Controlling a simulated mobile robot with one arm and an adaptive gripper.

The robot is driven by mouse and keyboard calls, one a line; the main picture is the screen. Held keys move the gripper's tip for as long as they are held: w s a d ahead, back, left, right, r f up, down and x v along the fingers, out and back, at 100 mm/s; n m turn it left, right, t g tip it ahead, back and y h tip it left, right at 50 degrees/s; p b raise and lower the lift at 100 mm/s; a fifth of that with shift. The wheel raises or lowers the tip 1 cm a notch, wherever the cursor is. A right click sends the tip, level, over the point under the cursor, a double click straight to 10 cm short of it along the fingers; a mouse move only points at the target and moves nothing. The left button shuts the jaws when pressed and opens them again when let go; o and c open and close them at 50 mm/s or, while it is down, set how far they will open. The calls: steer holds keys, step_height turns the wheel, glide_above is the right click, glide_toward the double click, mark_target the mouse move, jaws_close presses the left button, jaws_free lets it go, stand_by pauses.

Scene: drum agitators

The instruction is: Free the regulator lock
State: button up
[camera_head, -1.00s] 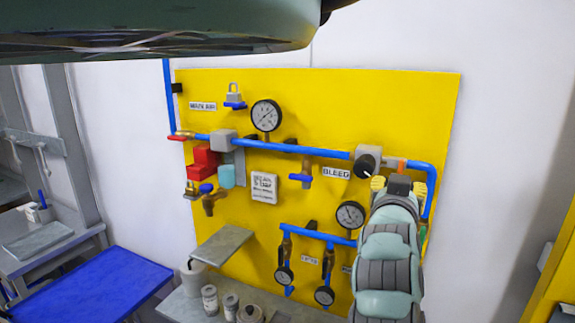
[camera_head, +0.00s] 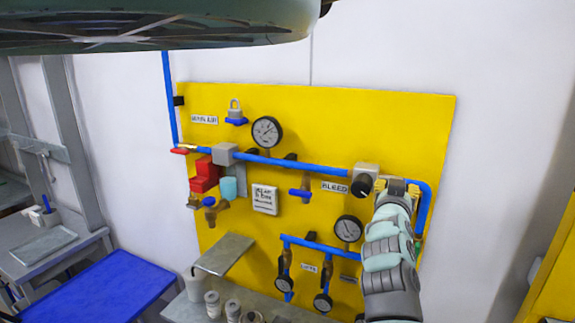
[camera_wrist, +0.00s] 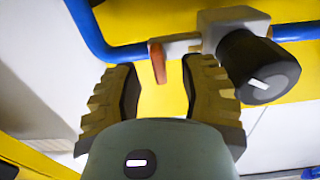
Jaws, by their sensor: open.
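The regulator is a grey block (camera_head: 366,171) with a black knob (camera_head: 363,186) on the blue pipe at the board's upper right. In the wrist view the black knob (camera_wrist: 258,66) is just right of my right finger, touching or nearly so in the picture. A copper-coloured tab (camera_wrist: 158,62), perhaps the regulator lock, hangs beside a light grey bracket (camera_wrist: 180,43) left of the knob. My gripper (camera_wrist: 165,75) is open, with the tab between its two ribbed fingers, apart from both. In the head view my gripper (camera_head: 397,187) covers that spot, and the tab is hidden.
A grey shelf (camera_head: 226,254) juts out below, above a bench with canisters (camera_head: 213,304). A blue table (camera_head: 100,295) stands at lower left.

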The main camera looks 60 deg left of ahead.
steer(key=shift+x, duration=1.05)
steer(key=shift+c, duration=0.3)
jaws_close()
